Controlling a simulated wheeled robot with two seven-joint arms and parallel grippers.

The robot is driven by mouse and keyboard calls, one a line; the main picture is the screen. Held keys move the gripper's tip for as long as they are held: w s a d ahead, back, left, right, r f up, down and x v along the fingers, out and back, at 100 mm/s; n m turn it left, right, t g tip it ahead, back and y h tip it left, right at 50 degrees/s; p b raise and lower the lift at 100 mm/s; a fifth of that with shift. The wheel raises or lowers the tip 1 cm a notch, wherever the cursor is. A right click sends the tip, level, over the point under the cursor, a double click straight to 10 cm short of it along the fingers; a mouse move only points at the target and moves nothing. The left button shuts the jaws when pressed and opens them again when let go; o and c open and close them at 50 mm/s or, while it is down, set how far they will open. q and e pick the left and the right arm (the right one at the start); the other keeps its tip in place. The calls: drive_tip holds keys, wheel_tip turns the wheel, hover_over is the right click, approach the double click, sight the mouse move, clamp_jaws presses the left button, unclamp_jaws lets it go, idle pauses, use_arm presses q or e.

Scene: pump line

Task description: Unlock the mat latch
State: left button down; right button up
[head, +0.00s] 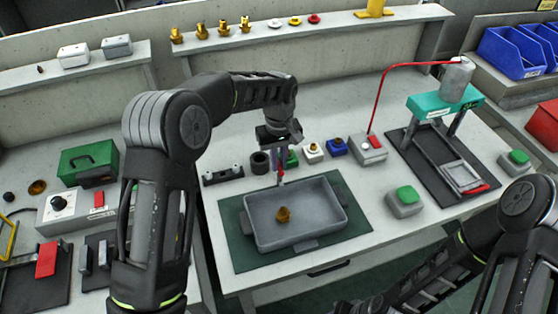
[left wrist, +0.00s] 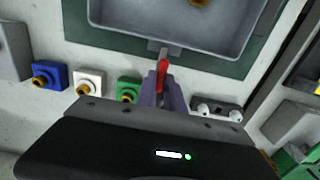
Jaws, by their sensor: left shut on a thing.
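The grey tray (head: 262,238) sits on the dark green mat (head: 235,243) with a brass part (head: 283,214) in it. The red latch lever (left wrist: 163,67) is at the tray's far edge, by a small grey tab on the mat side. My left gripper (head: 281,172) reaches down there from above; in the left wrist view its fingers (left wrist: 162,88) are shut around the red lever. The fingers hide part of the lever and the latch base. My right arm shows at the lower right of the head view, but its fingertips are out of view.
Green, white and blue blocks (head: 337,147) with brass fittings stand close behind the tray. A black bracket (head: 222,175) is left of them. A grey box with a green button (head: 404,200) and a teal press (head: 445,104) stand to the right.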

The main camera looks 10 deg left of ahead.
use_arm(q)
drive_tip(key=shift+m, duration=0.3)
idle(0.4)
drive_tip(key=m+b, duration=0.1)
drive_tip(key=m, duration=0.2)
drive_tip(key=shift+d, duration=0.1)
drive_tip(key=m, duration=0.5)
drive_tip(key=shift+d+b, duration=0.1)
drive_tip(key=shift+b, duration=0.2)
drive_tip(key=m, duration=0.9)
drive_tip(key=shift+d, duration=0.15)
drive_tip(key=shift+m, duration=0.3)
drive_tip(key=c, duration=1.4)
unclamp_jaws()
drive_tip(key=shift+s, duration=0.1)
drive_tip(key=shift+c, duration=0.2)
